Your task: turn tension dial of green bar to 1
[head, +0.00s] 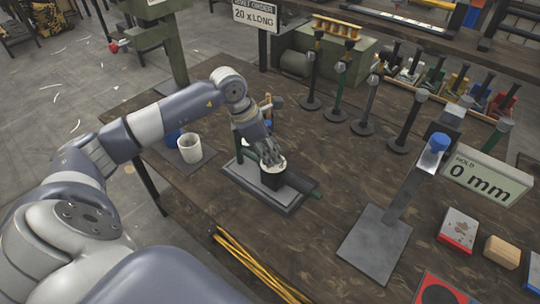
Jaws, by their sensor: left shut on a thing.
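A small press with green parts stands on a grey base plate (284,203) in the middle of the table. A dark block on it carries a round, pale-topped dial (274,166). My left gripper (270,158) comes down from above and is shut on the dial, its fingers covering part of it. The dial's marks and setting are too small to read. My right gripper is not in view.
A white cup (190,148) and a blue one stand left of the press. Yellow rods (255,264) lie at the front edge. A metal stand with a blue knob (439,142) and a "HOLD 0 mm" sign (486,176) are right. Several upright bars stand behind.

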